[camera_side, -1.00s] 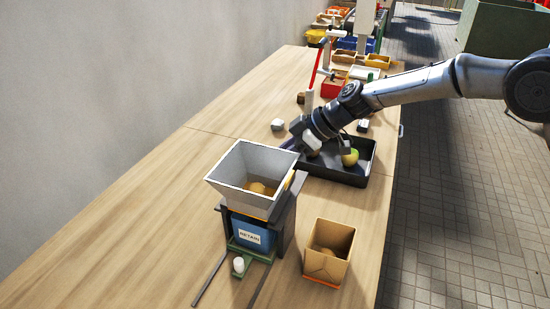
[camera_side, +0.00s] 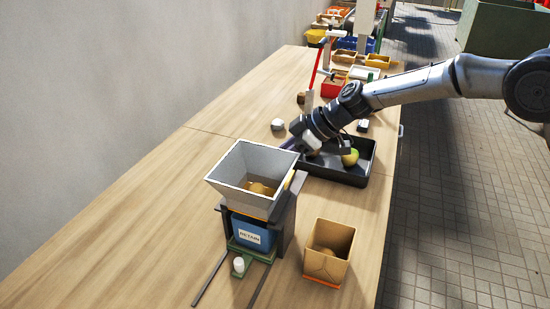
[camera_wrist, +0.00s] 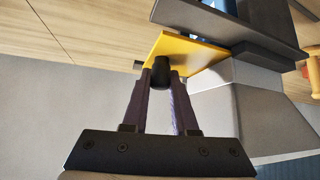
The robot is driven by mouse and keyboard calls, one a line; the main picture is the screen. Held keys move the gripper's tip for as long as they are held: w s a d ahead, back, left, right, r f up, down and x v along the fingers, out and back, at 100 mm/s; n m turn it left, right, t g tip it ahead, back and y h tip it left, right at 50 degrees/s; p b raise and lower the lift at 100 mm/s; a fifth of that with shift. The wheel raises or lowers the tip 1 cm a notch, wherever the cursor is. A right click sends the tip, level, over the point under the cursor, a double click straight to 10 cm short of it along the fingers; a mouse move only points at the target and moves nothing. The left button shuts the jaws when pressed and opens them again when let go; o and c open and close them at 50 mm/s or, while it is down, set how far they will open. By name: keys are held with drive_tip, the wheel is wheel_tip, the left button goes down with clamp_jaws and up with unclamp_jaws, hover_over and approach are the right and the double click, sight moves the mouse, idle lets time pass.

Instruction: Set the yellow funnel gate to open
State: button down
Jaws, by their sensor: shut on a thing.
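The yellow gate plate (camera_wrist: 190,52) lies under the funnel in the wrist view, with a black knob (camera_wrist: 161,73) on its near end. My gripper (camera_wrist: 160,78) is shut on this knob, with one dark finger on each side. In the side view, the pale grey funnel (camera_side: 228,183) sits on a dark stand and has brown contents inside. My gripper (camera_side: 291,144) reaches down behind the funnel there, and its fingertips and the knob are hidden.
A blue bin labelled RETAIN (camera_side: 250,236) stands under the funnel. A cardboard box (camera_side: 324,270) is to its right. A black tray (camera_side: 350,178) holding rounded produce is under my wrist. Open table lies to the left.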

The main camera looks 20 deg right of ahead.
drive_tip(key=w+d, duration=0.5)
drive_tip(key=shift+w+d, duration=0.4)
drive_tip(key=c, duration=0.7)
unclamp_jaws()
drive_tip(key=v, duration=1.4)
drive_tip(key=shift+w, duration=0.1)
